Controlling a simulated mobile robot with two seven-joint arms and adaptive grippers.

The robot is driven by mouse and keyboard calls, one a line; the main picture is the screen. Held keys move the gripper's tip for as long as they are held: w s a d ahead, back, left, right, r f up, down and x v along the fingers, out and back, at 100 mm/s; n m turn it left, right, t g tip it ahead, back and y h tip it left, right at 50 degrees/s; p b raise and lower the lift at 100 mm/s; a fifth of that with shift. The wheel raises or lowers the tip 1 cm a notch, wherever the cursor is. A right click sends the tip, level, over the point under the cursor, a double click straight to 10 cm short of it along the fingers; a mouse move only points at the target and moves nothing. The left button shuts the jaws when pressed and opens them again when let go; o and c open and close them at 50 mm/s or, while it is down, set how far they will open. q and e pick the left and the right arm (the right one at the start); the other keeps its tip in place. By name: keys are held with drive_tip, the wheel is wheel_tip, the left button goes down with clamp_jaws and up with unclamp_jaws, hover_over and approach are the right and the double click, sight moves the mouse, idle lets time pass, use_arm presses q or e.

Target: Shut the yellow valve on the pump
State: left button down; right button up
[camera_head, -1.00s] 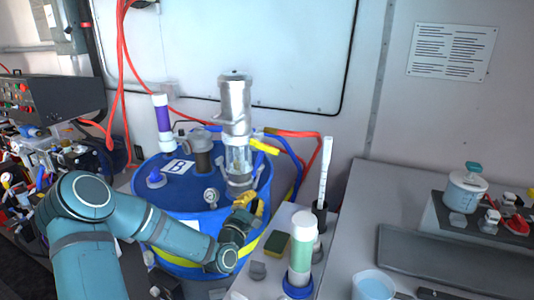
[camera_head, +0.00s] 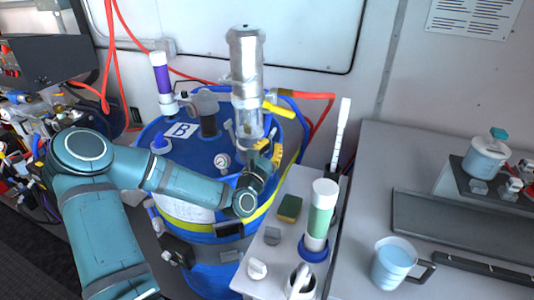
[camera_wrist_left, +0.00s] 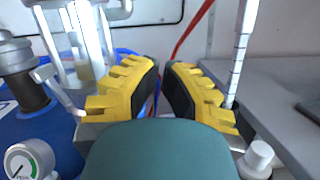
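The pump (camera_head: 246,75) is a clear and silver cylinder standing upright on the blue drum (camera_head: 190,165). The yellow valve (camera_head: 280,109) shows as a short yellow handle sticking out to the right from the pump's side. My left gripper (camera_head: 270,152) has yellow finger pads and is below the handle, apart from it, at the drum's right edge. In the left wrist view the gripper (camera_wrist_left: 163,95) is open, with nothing between its fingers. The pump's lower part (camera_wrist_left: 82,45) is at the upper left there. I cannot make out the valve handle in that view. My right gripper is not in view.
Red and blue hoses run right of the pump. A gauge (camera_head: 222,161) sits on the drum. A white stand right of the drum holds a green-and-white tube (camera_head: 321,210), a sponge (camera_head: 289,208) and a tall white stick (camera_head: 341,130). A jug (camera_head: 394,262) stands on the grey counter.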

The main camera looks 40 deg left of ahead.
sight(278, 110)
use_arm(q)
drive_tip(key=w+r, duration=0.5)
drive_tip(key=shift+r, duration=0.1)
idle(0.4)
drive_tip(key=n, duration=0.1)
drive_tip(key=r+n+y+p, duration=0.1)
drive_tip(key=n, duration=0.1)
drive_tip(key=shift+w+d+p, duration=0.1)
drive_tip(key=shift+d+p, duration=0.2)
drive_tip(key=shift+d, duration=0.05)
